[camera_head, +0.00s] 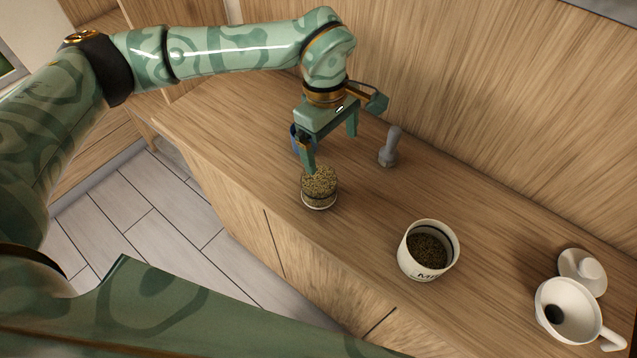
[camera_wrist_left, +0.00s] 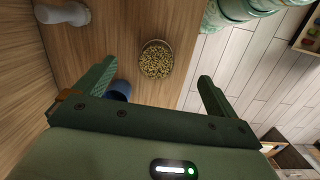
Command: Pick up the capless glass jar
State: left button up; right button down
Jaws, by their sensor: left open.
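The capless glass jar (camera_head: 319,188) stands upright on the wooden counter, filled with small yellow-brown grains. In the left wrist view the jar (camera_wrist_left: 156,60) shows from above with an open top, beyond the fingertips and roughly between them. My left gripper (camera_head: 331,146) is open and above the counter, with one finger near the jar's far rim. Whether that finger touches the jar I cannot tell. In the left wrist view the gripper (camera_wrist_left: 155,80) has its fingers wide apart with nothing between them. My right gripper is not in view.
A blue cup (camera_head: 296,141) stands close behind the left gripper, partly hidden. A grey pestle-like object (camera_head: 389,149) stands to the right. The counter's front edge is near the jar.

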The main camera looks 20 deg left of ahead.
pick_arm(q)
jog(key=w+a+y, duration=0.1)
jog(key=a, duration=0.2)
send_near(319, 165)
jog(key=s+f, duration=0.1)
jog(key=s+d+f, duration=0.1)
jog(key=f, duration=0.1)
jog(key=s+f, duration=0.1)
jog(key=f, duration=0.1)
jog(key=shift+s+d+f, duration=0.15)
jog(key=shift+s+f, duration=0.05)
jog(key=shift+s, duration=0.1)
jog(key=f, duration=0.6)
jog(key=shift+w+f+b, duration=0.1)
jog(key=shift+w+b, duration=0.1)
jog(key=shift+b, duration=0.1)
jog(key=c, duration=1.1)
